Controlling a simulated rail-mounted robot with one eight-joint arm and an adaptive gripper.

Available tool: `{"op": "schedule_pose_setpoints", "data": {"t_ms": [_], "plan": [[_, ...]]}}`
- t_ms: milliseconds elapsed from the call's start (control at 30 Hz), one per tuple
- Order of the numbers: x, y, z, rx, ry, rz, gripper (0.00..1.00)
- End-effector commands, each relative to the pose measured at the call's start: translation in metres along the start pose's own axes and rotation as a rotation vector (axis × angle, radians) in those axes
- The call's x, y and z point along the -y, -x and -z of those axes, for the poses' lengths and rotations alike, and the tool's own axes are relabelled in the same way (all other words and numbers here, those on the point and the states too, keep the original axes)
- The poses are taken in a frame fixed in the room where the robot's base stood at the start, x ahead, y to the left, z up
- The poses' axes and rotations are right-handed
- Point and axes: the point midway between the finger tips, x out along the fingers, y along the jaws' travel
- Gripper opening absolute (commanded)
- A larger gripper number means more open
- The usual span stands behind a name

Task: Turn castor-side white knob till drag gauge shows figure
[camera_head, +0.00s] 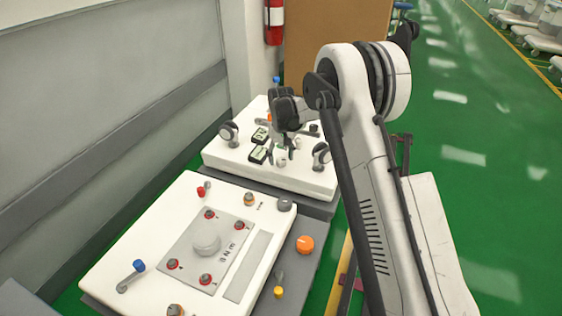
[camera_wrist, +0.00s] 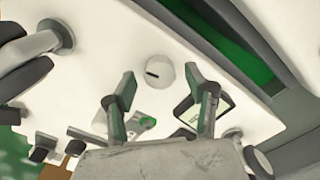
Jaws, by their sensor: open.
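A round white knob (camera_wrist: 160,71) with a short dark mark sits on the white panel of the far cart (camera_head: 218,158). In the wrist view it lies just beyond and between my fingertips, apart from both; I cannot judge the gap in depth. My gripper (camera_wrist: 160,78) is open and empty, one finger on either side. In the head view my gripper (camera_head: 283,155) hangs over the far cart, and I cannot make out the knob there.
Castors (camera_head: 228,132) (camera_head: 320,154) stand up from the far cart's panel; one looms at the wrist view's upper left (camera_wrist: 40,45). A nearer cart (camera_head: 150,240) carries several knobs, including an orange one (camera_head: 305,244). A wall (camera_head: 90,100) bounds the left; green floor is open at right.

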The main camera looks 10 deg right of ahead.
Motion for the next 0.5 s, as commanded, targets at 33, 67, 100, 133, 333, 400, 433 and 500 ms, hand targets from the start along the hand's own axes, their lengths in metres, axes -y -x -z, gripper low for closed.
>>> {"op": "schedule_pose_setpoints", "data": {"t_ms": [33,67,100,133,333,400,433,500], "plan": [[0.0,-0.0045,0.0001,0.0,0.0,0.0,0.5],[0.0,-0.0061,0.0002,0.0,0.0,0.0,0.5],[0.0,-0.0077,0.0002,0.0,0.0,0.0,0.5],[0.0,-0.0086,0.0002,0.0,0.0,0.0,0.5],[0.0,-0.0098,0.0001,0.0,0.0,0.0,0.5],[0.0,-0.0097,0.0001,0.0,0.0,0.0,0.5],[0.0,-0.0096,0.0001,0.0,0.0,0.0,0.5],[0.0,-0.0096,0.0001,0.0,0.0,0.0,0.41]]}}
